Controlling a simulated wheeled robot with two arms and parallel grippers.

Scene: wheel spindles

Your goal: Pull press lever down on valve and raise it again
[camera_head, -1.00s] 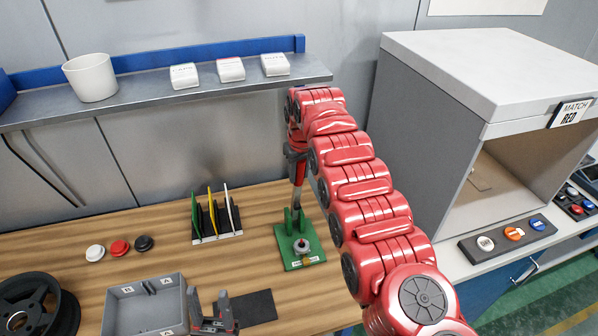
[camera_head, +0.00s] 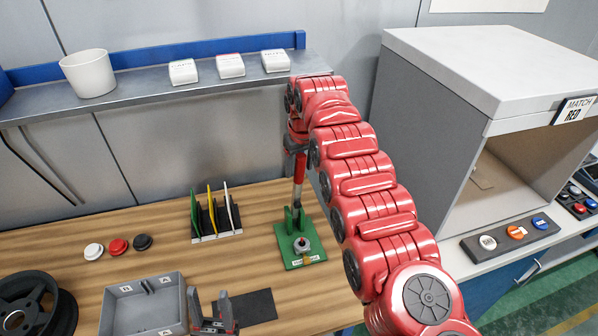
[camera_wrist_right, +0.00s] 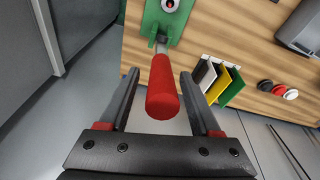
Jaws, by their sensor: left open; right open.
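The valve (camera_head: 301,246) sits on a green base on the wooden table. Its press lever stands up behind it, with a red handle (camera_head: 299,170) at the top. In the right wrist view the red handle (camera_wrist_right: 162,88) lies between the two fingers of my right gripper (camera_wrist_right: 159,76). Those fingers are open, with gaps on both sides of the handle. In the head view my right arm reaches over the lever and partly hides the gripper. My left gripper (camera_head: 213,312) is open and empty at the bottom, low over the table by the grey tray.
A rack (camera_head: 217,236) with green, yellow and white plates stands left of the valve. A grey tray (camera_head: 112,318), a black wheel (camera_head: 62,310) and several coloured caps lie further left. A metal shelf (camera_head: 130,104) runs above. A grey cabinet (camera_head: 415,120) stands to the right.

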